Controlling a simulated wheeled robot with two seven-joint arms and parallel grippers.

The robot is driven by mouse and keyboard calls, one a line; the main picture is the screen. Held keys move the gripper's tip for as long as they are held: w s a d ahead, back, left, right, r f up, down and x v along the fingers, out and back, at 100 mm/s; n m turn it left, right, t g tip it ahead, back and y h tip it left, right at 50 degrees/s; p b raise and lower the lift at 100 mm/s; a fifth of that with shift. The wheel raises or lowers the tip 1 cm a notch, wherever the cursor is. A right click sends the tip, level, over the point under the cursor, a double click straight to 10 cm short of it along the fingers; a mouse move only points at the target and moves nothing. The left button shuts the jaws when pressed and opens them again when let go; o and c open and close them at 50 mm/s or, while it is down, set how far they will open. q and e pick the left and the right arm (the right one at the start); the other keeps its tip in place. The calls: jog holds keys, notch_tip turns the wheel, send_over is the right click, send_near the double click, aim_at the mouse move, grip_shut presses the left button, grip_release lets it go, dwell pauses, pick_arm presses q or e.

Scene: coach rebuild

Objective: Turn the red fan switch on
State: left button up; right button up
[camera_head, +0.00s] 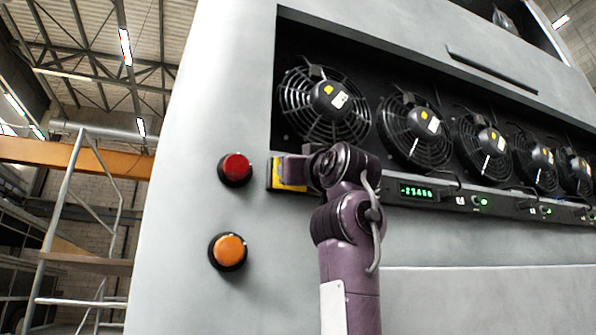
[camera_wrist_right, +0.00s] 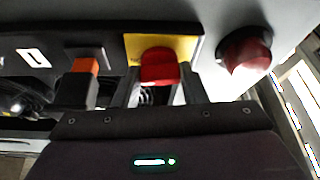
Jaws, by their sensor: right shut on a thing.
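The red fan switch (camera_wrist_right: 158,66) sits on a yellow plate (camera_wrist_right: 190,47) in the right wrist view. My right gripper (camera_wrist_right: 160,86) has one finger on each side of the switch and is shut on it. In the head view my right gripper (camera_head: 287,171) is in front of the yellow plate (camera_head: 291,188), at the left end of the black panel under the fans, and hides the switch. Whether the switch is on or off cannot be told. My left gripper is not in view.
A round red lamp (camera_head: 235,168) and an orange lamp (camera_head: 228,250) stick out left of the plate. Several black fans (camera_head: 325,104) fill the recess above. An orange-topped switch (camera_wrist_right: 85,70) is beside my gripper. A green display (camera_head: 416,192) is further right.

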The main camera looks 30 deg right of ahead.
jog(key=shift+s+r+m+h, duration=0.2)
jog(key=shift+m+h, duration=0.4)
jog(key=shift+m, duration=0.8)
jog(key=o, duration=1)
jog(key=shift+w+f, duration=0.15)
jog(key=shift+w, duration=0.1)
jog(key=b+v, duration=0.4)
jog(key=v, duration=0.4)
jog(key=shift+b, duration=0.4)
